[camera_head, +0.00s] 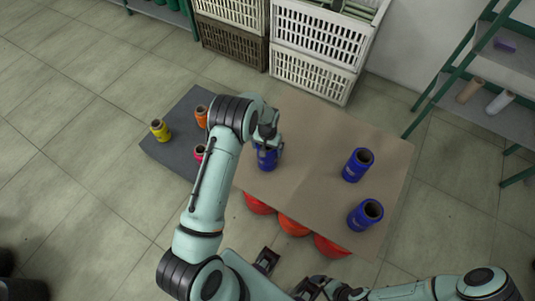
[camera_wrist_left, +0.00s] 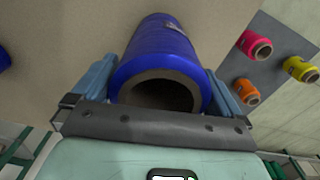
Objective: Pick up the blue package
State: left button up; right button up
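A blue package (camera_head: 267,158), a hollow-cored bobbin, stands near the left edge of the brown board under my left gripper (camera_head: 266,133). In the left wrist view, this blue package (camera_wrist_left: 158,62) lies between the two fingers of my left gripper (camera_wrist_left: 157,90), its open core facing the palm. Both fingers lie against its sides, with no clear gap. I cannot tell whether it is off the board. Two more blue packages stand on the right of the board, one farther back (camera_head: 357,165) and one nearer (camera_head: 365,215). My right gripper (camera_head: 310,289) is at the bottom edge, partly hidden.
The brown board (camera_head: 310,135) is clear between the blue packages. A dark mat (camera_head: 175,109) to the left holds yellow (camera_head: 160,130), orange (camera_head: 202,116) and pink (camera_head: 199,153) bobbins. White crates (camera_head: 318,45) stand behind; a shelf (camera_head: 490,105) is at right.

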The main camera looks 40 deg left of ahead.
pick_arm(q)
jog(key=c, duration=1.2)
jog(key=shift+c, duration=0.2)
jog(key=shift+r, duration=0.15)
